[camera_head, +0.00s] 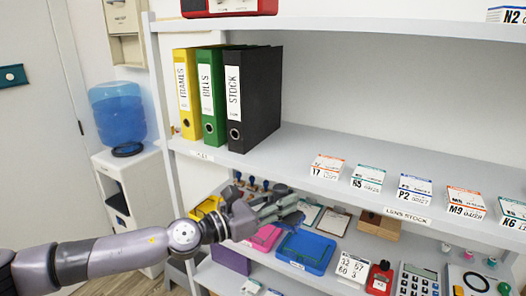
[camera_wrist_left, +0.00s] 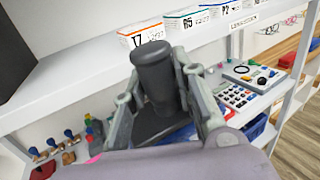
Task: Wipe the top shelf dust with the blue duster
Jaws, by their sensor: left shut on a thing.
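My left gripper (camera_head: 283,205) is in front of the shelf unit, below the front edge of the binder shelf. In the left wrist view its fingers (camera_wrist_left: 160,95) are shut on a dark grey object (camera_wrist_left: 153,68) with a thick round end and a wider dark part below. My right gripper is not in view.
Yellow (camera_head: 184,92), green (camera_head: 211,98) and black (camera_head: 254,98) binders stand on the middle shelf (camera_head: 330,146), with several small lens boxes (camera_head: 412,190) right of them. A blue tray (camera_head: 306,251) and a calculator (camera_head: 418,280) lie lower. A water bottle (camera_head: 118,112) stands left.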

